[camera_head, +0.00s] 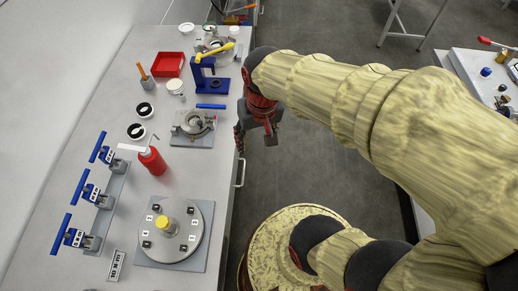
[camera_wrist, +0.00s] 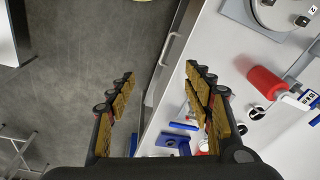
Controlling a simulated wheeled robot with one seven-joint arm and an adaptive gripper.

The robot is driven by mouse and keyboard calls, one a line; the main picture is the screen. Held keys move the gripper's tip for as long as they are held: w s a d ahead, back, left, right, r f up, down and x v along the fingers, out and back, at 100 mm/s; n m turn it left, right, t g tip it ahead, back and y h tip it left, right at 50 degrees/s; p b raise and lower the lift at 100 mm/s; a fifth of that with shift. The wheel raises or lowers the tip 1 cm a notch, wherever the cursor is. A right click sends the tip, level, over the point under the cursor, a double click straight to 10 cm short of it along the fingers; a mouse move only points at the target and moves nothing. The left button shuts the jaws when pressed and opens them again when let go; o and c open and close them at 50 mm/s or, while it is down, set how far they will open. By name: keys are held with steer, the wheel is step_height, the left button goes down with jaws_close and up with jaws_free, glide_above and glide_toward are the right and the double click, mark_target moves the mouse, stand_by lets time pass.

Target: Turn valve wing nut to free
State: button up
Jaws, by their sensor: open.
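I cannot tell for sure which part is the valve wing nut. Three small valve-like units with blue bar handles (camera_head: 86,187) stand in a row at the bench's left side. A grey fixture with a round metal part (camera_head: 192,123) sits mid-bench; its details are too small to read. My gripper (camera_head: 256,133) hangs beside the bench's right edge, apart from these things. In the wrist view my gripper (camera_wrist: 161,78) is open and empty, with the floor and the bench edge showing between its fingers.
A bar handle (camera_head: 241,172) sticks out from the bench's side. Floor (camera_head: 300,165) is free right of the bench.

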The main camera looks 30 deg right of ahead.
steer(key=shift+s+b, duration=0.45)
steer(key=shift+n, duration=0.4)
steer(key=s+a+r+n+t, duration=0.2)
steer(key=s+a+r+t, duration=0.1)
steer(key=r, duration=0.5)
steer(key=shift+t, duration=0.5)
steer(key=shift+c, duration=0.4)
